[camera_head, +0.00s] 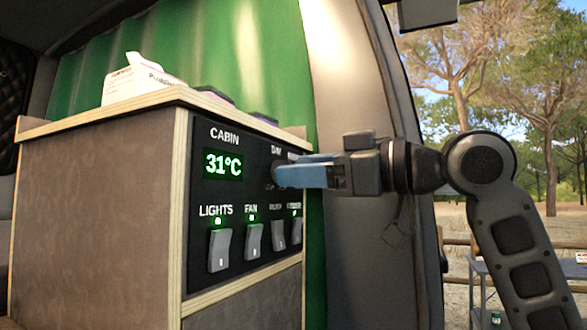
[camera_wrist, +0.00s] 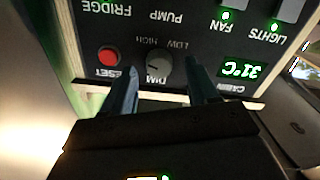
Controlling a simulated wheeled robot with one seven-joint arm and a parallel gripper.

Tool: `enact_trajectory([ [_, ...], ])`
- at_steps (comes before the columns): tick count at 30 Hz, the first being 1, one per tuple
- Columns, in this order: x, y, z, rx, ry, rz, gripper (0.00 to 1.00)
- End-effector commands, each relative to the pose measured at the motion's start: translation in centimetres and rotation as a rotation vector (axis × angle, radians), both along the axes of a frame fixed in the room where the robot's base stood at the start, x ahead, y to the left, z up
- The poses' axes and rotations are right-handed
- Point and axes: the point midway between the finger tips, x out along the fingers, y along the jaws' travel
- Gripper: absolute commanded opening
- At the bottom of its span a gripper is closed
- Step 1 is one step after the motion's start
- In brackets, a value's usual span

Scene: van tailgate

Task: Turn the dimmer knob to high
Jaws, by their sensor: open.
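The round grey dimmer knob (camera_wrist: 158,73) sits on the dark control panel (camera_head: 258,256), beside the LOW and HIGH labels in the upside-down wrist view. I cannot clearly make out where its pointer stands. My gripper (camera_wrist: 164,72) is open, with one finger on each side of the knob in the wrist view. I cannot tell whether either finger touches it. In the head view my gripper (camera_head: 277,173) reaches in from the right with its blue fingers at the panel.
A red reset button (camera_wrist: 108,55) is close outside the left finger in the wrist view. The 31°C display (camera_head: 223,164) and several rocker switches (camera_head: 220,250) share the panel. Lights, fan and fridge lamps glow green. A white packet (camera_head: 143,80) lies on the cabinet top (camera_head: 60,124).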

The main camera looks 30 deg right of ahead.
Motion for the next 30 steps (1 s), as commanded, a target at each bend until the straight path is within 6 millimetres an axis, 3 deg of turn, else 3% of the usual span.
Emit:
enact_trajectory([
  [12,-5.0,-3.4,0.1,-0.001,-0.002,0.0,0.59],
  [30,-5.6,-3.7,0.1,-0.002,-0.001,0.002,0.59],
])
